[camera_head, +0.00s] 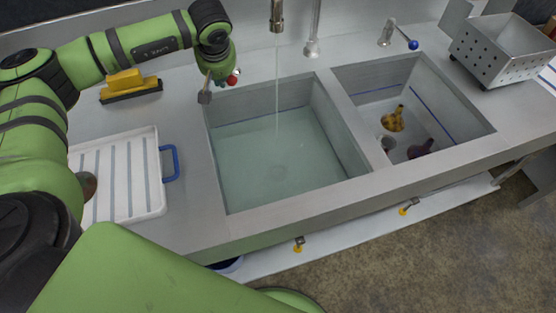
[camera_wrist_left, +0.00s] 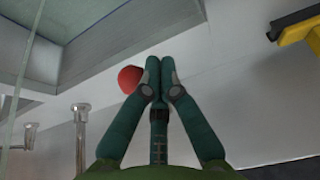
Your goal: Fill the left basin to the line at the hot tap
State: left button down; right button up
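The left basin (camera_head: 275,160) holds clear greenish water, and a thin stream (camera_head: 277,95) falls into it from the spout (camera_head: 277,15). My right gripper is not in view.
The right basin (camera_head: 353,85) shows a blue line, a yellow item (camera_head: 393,119) and a dark purple item (camera_head: 420,149). A blue-knobbed tap (camera_head: 413,44) stands behind it. A yellow brush (camera_head: 128,84) and white draining tray (camera_head: 152,190) are left; a perforated metal box (camera_head: 505,55) is right.

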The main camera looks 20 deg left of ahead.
pick_arm(q)
jog(key=shift+w+d, duration=0.1)
jog(key=shift+w+d, duration=0.3)
jog(key=shift+d, duration=0.4)
jog(key=shift+w+d, duration=0.15)
jog(key=shift+d, duration=0.05)
notch_tip(320, 180, up, 9)
jog(key=s+a+p, duration=0.1)
jog(key=p, duration=0.4)
jog(key=shift+s+a+p, duration=0.25)
jog(key=shift+a+p, duration=0.05)
jog(key=shift+a, duration=0.05)
